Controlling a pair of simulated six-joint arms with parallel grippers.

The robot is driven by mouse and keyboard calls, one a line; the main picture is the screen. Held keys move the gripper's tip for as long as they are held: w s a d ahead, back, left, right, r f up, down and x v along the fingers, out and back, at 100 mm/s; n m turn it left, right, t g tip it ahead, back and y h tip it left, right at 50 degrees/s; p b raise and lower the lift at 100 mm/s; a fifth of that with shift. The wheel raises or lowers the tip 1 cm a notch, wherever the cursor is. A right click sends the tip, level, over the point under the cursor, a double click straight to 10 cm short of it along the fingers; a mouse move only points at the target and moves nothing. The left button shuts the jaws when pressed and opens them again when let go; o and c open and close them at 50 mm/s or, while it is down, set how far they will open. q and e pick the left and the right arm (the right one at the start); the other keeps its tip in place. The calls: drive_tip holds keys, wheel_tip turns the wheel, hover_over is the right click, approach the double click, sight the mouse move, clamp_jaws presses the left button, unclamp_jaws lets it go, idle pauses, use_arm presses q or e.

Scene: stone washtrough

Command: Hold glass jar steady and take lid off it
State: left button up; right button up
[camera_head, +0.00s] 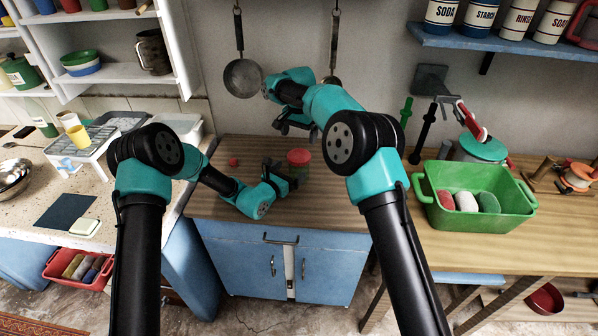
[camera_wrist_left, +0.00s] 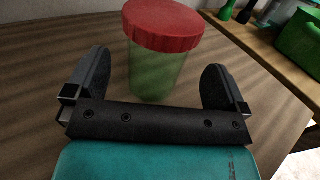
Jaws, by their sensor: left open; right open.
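The glass jar (camera_head: 299,172) stands upright on the wooden top of the blue cabinet, with its red lid (camera_head: 298,156) on. In the left wrist view the greenish jar (camera_wrist_left: 158,72) with the red lid (camera_wrist_left: 163,24) stands between the spread fingers. My left gripper (camera_head: 282,174) is open beside the jar, low on its left side; it also shows in the left wrist view (camera_wrist_left: 158,85). I see no finger pressed on the glass. My right gripper (camera_head: 292,127) is open above and behind the jar, apart from the lid; its fingertips are partly hidden by the arm.
A small red object (camera_head: 233,162) lies on the cabinet top (camera_head: 237,148) left of the jar. Pans (camera_head: 242,77) hang on the wall behind. A green tub (camera_head: 474,207) with sponges stands on the right-hand table. The cabinet top's back left is mostly clear.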

use_arm(q)
drive_tip(key=x, duration=0.5)
drive_tip(key=shift+w+d, duration=0.2)
drive_tip(key=shift+w, duration=0.1)
drive_tip(key=c, duration=1.6)
drive_tip(key=shift+c, duration=0.5)
use_arm(e)
drive_tip(key=m, duration=0.9)
drive_tip(key=shift+r, duration=0.15)
drive_tip(key=m, duration=0.9)
drive_tip(key=shift+r, duration=0.1)
